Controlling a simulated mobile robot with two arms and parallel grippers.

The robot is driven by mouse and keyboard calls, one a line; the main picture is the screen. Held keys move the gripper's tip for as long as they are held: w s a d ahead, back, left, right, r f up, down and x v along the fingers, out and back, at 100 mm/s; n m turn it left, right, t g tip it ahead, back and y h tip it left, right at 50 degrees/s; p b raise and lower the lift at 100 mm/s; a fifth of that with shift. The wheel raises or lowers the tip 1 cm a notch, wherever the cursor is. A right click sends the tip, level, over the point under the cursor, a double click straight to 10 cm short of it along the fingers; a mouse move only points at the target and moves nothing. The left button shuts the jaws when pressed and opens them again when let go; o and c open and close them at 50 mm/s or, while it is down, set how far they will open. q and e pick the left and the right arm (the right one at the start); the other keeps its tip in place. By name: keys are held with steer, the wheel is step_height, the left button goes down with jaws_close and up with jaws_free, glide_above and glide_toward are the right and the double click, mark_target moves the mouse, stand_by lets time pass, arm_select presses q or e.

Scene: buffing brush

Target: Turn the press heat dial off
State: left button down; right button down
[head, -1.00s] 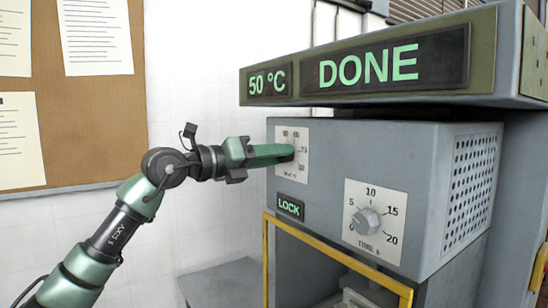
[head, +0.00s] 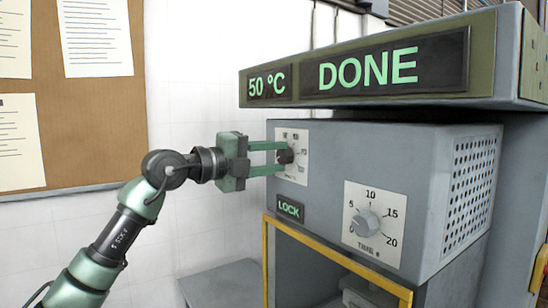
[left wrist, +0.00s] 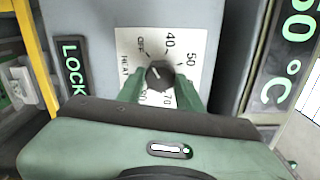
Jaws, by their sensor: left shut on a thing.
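The heat dial (head: 286,156) is a small dark knob on a white scale plate (head: 299,138) at the left of the press front. In the left wrist view the dial (left wrist: 159,75) sits between my fingers, and the plate (left wrist: 128,42) reads OFF, 40, 50 and 70. I cannot tell for sure which mark its pointer faces. My left gripper (head: 279,157) is shut on the dial, one finger above and one below in the head view. The display (head: 268,87) reads 50 °C, and the wide display (head: 384,69) reads DONE. My right gripper is not in view.
A time dial (head: 367,222) is on the lower right of the same panel. A LOCK sign (head: 290,208) sits below the heat plate. A yellow frame (head: 335,255) crosses the opening below. The display housing overhangs the panel. White wall is behind my arm.

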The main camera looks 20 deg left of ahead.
arm_select(q)
steer(key=shift+n, duration=0.6)
steer(key=c, duration=0.9)
jaws_free()
steer(key=shift+c, duration=0.2)
steer(key=b+v, duration=0.3)
steer(key=v, duration=0.4)
steer(key=shift+s+a, duration=0.3)
